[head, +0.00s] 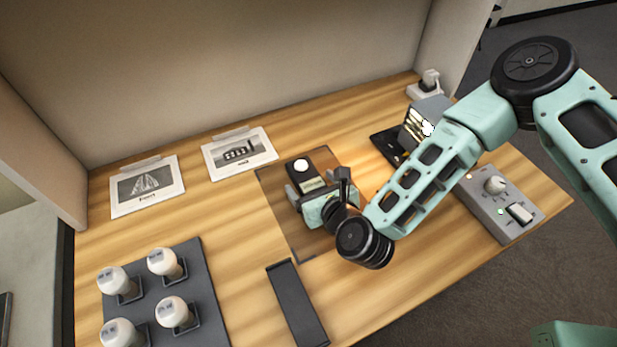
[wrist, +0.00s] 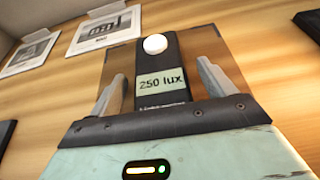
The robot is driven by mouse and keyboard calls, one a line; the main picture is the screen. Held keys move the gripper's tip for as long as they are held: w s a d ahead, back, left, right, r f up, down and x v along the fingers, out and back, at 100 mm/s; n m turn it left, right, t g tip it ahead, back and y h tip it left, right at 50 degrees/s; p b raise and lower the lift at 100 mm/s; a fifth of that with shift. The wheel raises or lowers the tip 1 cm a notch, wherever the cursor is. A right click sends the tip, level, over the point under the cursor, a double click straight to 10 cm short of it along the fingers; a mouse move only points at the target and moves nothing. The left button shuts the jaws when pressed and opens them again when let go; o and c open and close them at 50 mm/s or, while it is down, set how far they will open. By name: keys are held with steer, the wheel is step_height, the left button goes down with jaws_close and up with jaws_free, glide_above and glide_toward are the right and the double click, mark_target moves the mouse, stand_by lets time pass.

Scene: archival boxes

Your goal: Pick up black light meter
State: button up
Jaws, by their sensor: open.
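The black light meter (head: 306,173) lies on a brown translucent mat (head: 275,189) in the middle of the table. It has a white round dome at its far end and a pale display. In the wrist view, the light meter (wrist: 171,61) reads "250 lux". My gripper (head: 318,189) is over the near end of the meter. In the wrist view, my gripper (wrist: 160,85) is open, with one finger on each side of the meter and a gap on both sides. The gripper body hides the meter's near end.
Several white bulbs stand on a dark tray (head: 214,325) at front left. A black bar-shaped holder (head: 297,305) lies in front of the mat. Two framed pictures (head: 147,186) (head: 239,152) lie at the back. A grey control box (head: 500,205) is at right, a grey box (head: 429,106) at back right.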

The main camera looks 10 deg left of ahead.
steer(key=shift+w+a+f, duration=0.2)
steer(key=shift+w+a, duration=0.05)
steer(key=shift+w, duration=0.05)
steer(key=shift+c, duration=0.3)
steer(key=c, duration=1.2)
